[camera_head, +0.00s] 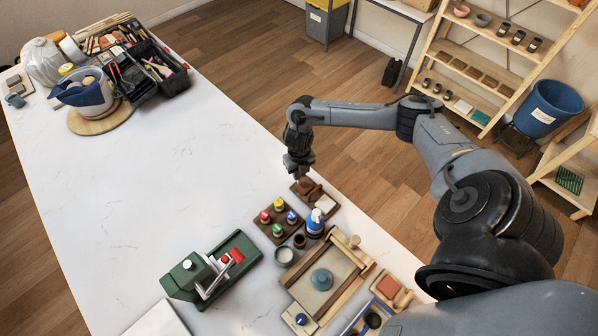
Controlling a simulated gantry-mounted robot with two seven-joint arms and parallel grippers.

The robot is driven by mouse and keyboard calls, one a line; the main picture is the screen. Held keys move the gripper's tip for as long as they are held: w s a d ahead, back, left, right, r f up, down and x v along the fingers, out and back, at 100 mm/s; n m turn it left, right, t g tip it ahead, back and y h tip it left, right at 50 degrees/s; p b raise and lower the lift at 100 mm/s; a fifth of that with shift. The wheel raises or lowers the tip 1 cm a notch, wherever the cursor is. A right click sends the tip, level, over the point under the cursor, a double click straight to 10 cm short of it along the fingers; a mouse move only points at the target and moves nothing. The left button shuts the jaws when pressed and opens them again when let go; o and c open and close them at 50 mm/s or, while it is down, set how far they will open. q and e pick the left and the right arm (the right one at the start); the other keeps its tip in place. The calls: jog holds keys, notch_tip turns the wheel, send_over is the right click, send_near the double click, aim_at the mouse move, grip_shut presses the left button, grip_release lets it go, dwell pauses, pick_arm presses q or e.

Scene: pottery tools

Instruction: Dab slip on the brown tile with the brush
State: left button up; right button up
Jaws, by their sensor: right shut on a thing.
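My right gripper (297,168) is over the table's right edge, pointing down just above a small wooden board (335,211). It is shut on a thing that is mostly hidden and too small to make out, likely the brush. On the board lie a brown tile (309,188), close below the fingertips, and a whitish tile (325,203). I cannot tell whether what I hold touches the brown tile. A small cup with pale contents (284,255), possibly slip, stands to the lower left. My left gripper is not in view.
A rack of several coloured-cap jars (278,221), a blue bottle (316,222), a wooden frame with a blue-grey disc (321,279) and a green press (211,270) stand near the board. Tool trays (150,75) sit far left. The table's middle is clear.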

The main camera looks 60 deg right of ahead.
jog(key=shift+f, duration=0.25)
jog(key=shift+f+b, duration=0.25)
jog(key=shift+b, duration=0.15)
dwell(0.3)
jog(key=shift+w+d+f, duration=0.1)
jog(key=shift+w+f, duration=0.05)
jog(key=shift+w, duration=0.05)
dwell(0.5)
dwell(0.5)
jog(key=shift+r+p, duration=0.65)
jog(key=shift+r, duration=0.3)
notch_tip(320, 180, up, 5)
jog(key=p, duration=0.4)
jog(key=shift+r, duration=0.15)
